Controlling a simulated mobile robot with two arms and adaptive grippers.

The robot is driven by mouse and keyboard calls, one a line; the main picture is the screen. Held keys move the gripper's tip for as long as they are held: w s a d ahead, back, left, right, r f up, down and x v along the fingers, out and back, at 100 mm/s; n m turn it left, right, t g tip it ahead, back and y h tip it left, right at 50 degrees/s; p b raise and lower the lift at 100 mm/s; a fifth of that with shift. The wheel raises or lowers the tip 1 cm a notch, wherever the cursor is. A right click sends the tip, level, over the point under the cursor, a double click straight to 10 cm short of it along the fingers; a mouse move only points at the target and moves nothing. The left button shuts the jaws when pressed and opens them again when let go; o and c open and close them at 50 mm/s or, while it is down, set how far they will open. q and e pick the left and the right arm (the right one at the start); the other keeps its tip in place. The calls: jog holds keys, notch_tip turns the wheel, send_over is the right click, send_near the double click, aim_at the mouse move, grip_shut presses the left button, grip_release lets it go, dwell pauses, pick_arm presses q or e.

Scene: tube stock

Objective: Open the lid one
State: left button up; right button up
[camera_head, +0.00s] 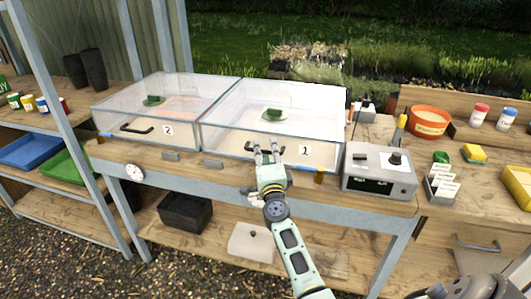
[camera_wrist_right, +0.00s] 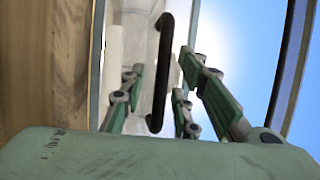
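Lid one (camera_head: 297,95) is the clear lid of the right-hand box, whose front carries the label "1" (camera_head: 305,150). It looks closed, with a small green knob (camera_head: 274,114) on top. My right gripper (camera_head: 266,151) is at the front of this box, at the dark bar handle (camera_head: 250,147). In the right wrist view the handle (camera_wrist_right: 166,72) stands between the spread fingers of the right gripper (camera_wrist_right: 160,85). The fingers look open, with gaps to the handle; contact cannot be seen clearly. My left gripper is not in view.
A similar closed box with label "2" (camera_head: 167,130) stands directly to the left. A grey control unit (camera_head: 380,170) is close on the right, on the same wooden bench (camera_head: 215,172). An orange pot (camera_head: 430,121) and jars stand farther right. A metal post (camera_head: 70,120) rises at left.

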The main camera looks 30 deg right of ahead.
jog(key=shift+c, duration=0.2)
grip_shut()
dwell(0.3)
